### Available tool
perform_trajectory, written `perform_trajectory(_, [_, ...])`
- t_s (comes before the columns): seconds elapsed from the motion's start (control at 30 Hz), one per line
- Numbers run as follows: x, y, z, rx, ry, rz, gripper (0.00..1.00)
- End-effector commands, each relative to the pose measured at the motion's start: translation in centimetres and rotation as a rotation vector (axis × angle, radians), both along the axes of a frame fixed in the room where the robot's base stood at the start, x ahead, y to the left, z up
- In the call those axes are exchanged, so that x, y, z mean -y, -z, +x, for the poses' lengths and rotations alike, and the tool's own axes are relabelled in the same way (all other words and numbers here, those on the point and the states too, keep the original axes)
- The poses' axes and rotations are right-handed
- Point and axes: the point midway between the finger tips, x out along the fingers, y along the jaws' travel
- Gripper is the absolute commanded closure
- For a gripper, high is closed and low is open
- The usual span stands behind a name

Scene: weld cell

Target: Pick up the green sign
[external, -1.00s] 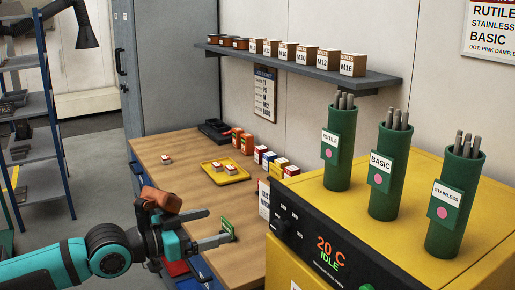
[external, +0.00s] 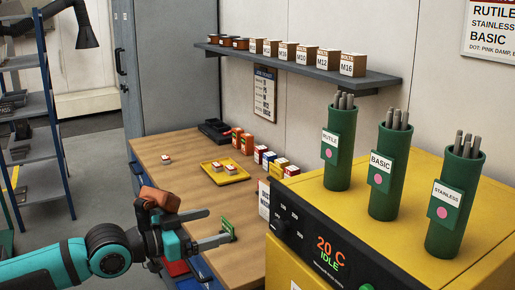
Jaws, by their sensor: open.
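The green sign (external: 228,229) is a small upright plate standing on the wooden workbench (external: 165,185), near the front right end of the bench. My gripper (external: 220,226) comes in from the left at about the sign's height. Its two long grey fingers are apart, one on the far side and one on the near side. The sign shows at the fingertips, and the near finger covers its lower part. I cannot tell whether either finger touches it.
A yellow tray (external: 241,178) with small boxes lies on the bench behind the sign. Several small cartons (external: 270,161) stand along the wall. The yellow machine (external: 400,235) with green rod tubes rises close on the right. The bench's left part is mostly clear.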

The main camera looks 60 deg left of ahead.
Motion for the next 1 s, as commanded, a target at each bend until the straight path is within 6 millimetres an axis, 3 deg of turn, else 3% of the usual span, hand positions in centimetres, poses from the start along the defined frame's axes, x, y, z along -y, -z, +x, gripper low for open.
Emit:
perform_trajectory(0.2, [0.0,0.0,0.0,0.0,0.0,0.0,0.11])
perform_trajectory(0.5, [0.0,0.0,0.0,0.0,0.0,0.0,0.68])
perform_trajectory(0.83, [-0.1,0.0,0.3,-0.015,-0.004,-0.011,0.68])
perform_trajectory(1.0, [-0.7,0.1,2.6,-0.135,-0.036,-0.093,0.68])
